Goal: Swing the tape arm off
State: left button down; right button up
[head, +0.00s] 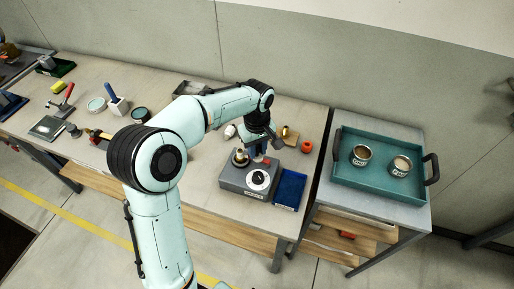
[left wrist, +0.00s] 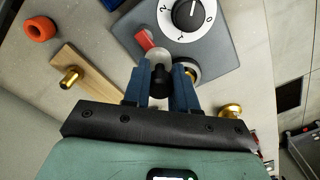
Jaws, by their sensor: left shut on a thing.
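The grey box (head: 243,183) with a white dial (head: 260,180) stands near the right end of the bench; the dial also shows at the top of the left wrist view (left wrist: 194,14). My left gripper (head: 262,152) is over the box's back edge. In the left wrist view my left gripper (left wrist: 160,82) is shut on a black knob (left wrist: 158,77) at the end of a short pale metal arm (left wrist: 164,45), which seems to be the tape arm. A red piece (left wrist: 145,40) lies beside that arm. The fingers partly hide the knob. My right gripper is not in view.
A blue tray (head: 290,188) is right of the box. An orange ring (head: 306,146) and a wooden block with a brass knob (head: 290,135) lie behind. A teal tray (head: 345,182) with two tins is on the side table. Tools fill the bench's left.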

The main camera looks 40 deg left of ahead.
pick_arm(q)
jog(key=shift+w+m, duration=0.1)
jog(key=shift+m, duration=0.2)
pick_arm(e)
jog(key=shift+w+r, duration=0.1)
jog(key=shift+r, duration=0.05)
pick_arm(q)
jog(key=m, duration=0.2)
jog(key=w+m+p, duration=0.1)
jog(key=m, duration=0.1)
jog(key=shift+w+a+r+m+p, duration=0.1)
jog(key=shift+w+r+m+p, duration=0.05)
jog(key=shift+m+p, duration=0.15)
jog(key=m, duration=0.2)
jog(key=w+m+p, duration=0.1)
jog(key=m, duration=0.1)
jog(key=shift+w+d+m, duration=0.15)
jog(key=shift+d+m, duration=0.05)
jog(key=shift+m, duration=0.1)
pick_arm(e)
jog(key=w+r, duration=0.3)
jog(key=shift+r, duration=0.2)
pick_arm(q)
jog(key=c, duration=0.9)
grip_release()
